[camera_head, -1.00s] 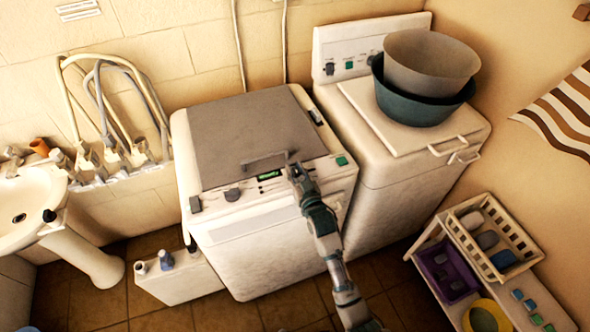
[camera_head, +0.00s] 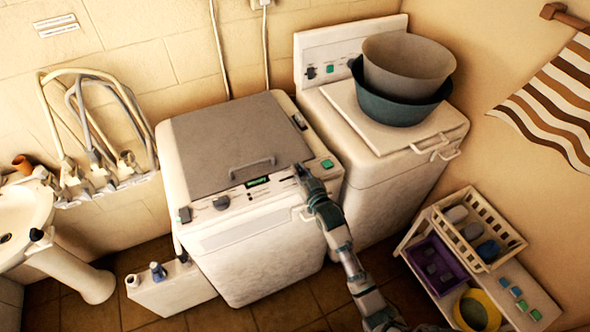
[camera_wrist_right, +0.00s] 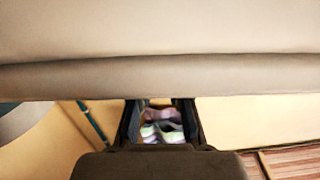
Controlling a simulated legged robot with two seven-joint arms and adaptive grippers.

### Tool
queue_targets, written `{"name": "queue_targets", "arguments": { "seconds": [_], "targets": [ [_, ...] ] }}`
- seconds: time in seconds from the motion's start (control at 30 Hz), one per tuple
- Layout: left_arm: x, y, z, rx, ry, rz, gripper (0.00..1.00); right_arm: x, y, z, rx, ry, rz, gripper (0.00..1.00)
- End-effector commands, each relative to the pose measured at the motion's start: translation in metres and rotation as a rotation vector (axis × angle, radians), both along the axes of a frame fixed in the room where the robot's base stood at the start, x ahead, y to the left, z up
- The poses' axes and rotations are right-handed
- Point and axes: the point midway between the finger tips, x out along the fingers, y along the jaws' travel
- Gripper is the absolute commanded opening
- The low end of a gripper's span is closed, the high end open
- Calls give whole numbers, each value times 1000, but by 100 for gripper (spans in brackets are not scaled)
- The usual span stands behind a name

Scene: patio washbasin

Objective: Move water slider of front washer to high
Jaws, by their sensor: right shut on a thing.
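The front washer (camera_head: 255,225) is the white machine with a grey lid (camera_head: 240,140). Its sloped front panel carries a dark knob (camera_head: 221,202), a small green display (camera_head: 258,182) and a green button (camera_head: 327,163). My right gripper (camera_head: 301,172) is at the panel between the display and the green button, shut on the water slider. The slider's knob is hidden behind the fingers. My left gripper is not in view.
A second white washer (camera_head: 385,185) stands behind to the right, with a grey basin (camera_head: 408,62) inside a teal one (camera_head: 398,105). A lid handle (camera_head: 252,165) rises close to my right gripper. A white rack (camera_head: 440,212) stands at right, a sink (camera_head: 25,215) at left.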

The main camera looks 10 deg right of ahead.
Motion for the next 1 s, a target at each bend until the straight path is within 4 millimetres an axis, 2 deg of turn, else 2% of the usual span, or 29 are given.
{"name": "queue_targets", "arguments": {
  "seconds": [0.03,0.13,0.43,0.53,1.0],
  "targets": [
    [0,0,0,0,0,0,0,1,-3,0,-3,-1,-4,20],
    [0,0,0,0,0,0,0,1,-3,0,-3,-2,-4,44],
    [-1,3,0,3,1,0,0,-1,-1,0,-3,-2,-2,44],
    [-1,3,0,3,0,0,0,-8,-3,0,-3,-1,-2,44],
    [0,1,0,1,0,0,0,-98,-27,-2,-3,1,-3,44]
  ]
}}
